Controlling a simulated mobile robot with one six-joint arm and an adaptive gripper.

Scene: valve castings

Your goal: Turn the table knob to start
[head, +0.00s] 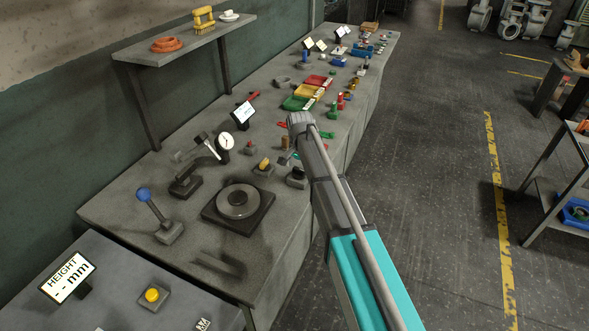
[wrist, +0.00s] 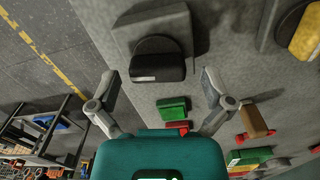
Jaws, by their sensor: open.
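A dark round knob (wrist: 158,66) with a small white mark on its edge sits on a grey block in the wrist view. In the head view, a dark knob on a block (head: 297,174) stands at the bench's front edge, right of the round turntable (head: 238,201). My gripper (wrist: 160,78) is open, with one finger on either side of the dark knob's near edge and nothing held. I cannot tell whether the fingers touch the knob. In the head view my arm hides most of the gripper.
A yellow knob (head: 263,165) stands beside the dark one; it also shows in the wrist view (wrist: 306,38). Green (wrist: 173,109) and red parts lie near the fingers. A dial gauge (head: 226,141), a blue-balled lever (head: 145,195) and coloured trays (head: 297,103) stand on the bench. The floor aisle is clear.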

